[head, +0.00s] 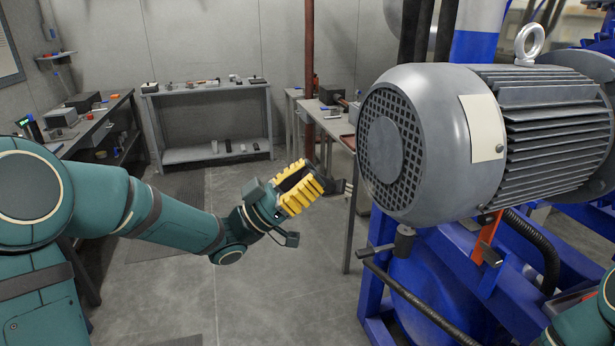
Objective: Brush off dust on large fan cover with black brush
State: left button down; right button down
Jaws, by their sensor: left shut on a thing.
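The large fan cover (385,150) is the grey rounded end of a big motor, with a round dark grille facing left. My left gripper (310,188) has yellow fingers and is to the left of the cover, a little below its middle. It is shut on a dark thing that looks like the black brush (341,187); the fingers hide most of it. Its dark end points right toward the cover, with a small gap visible in the picture. I cannot make out dust on the cover. My right gripper is out of view.
The motor (555,130) stands on a blue frame (376,285) with hoses and pipes. A grey table (328,118) stands behind my left gripper. A shelf (210,88) is at the back wall and a workbench (85,130) at left. The floor between is clear.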

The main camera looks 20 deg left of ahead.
aim_at(327, 186)
pick_arm(q)
jog(key=shift+w+d, duration=0.6)
jog(key=shift+d, duration=0.25)
dwell(0.6)
jog(key=shift+s, duration=0.1)
jog(key=shift+s+d, duration=0.55)
jog(key=shift+s, duration=0.3)
jog(key=shift+s+d, duration=0.55)
jog(key=shift+s, duration=0.25)
jog(key=shift+w, duration=0.1)
jog(key=shift+w+a, duration=0.55)
jog(key=shift+w, duration=0.3)
jog(key=shift+w+a, duration=0.55)
jog(key=shift+w, duration=0.25)
jog(key=s+a, duration=0.3)
jog(key=a, duration=0.2)
jog(key=shift+s, duration=0.2)
jog(key=shift+a, duration=0.1)
jog(key=shift+s+a, duration=0.85)
jog(key=shift+a, duration=0.3)
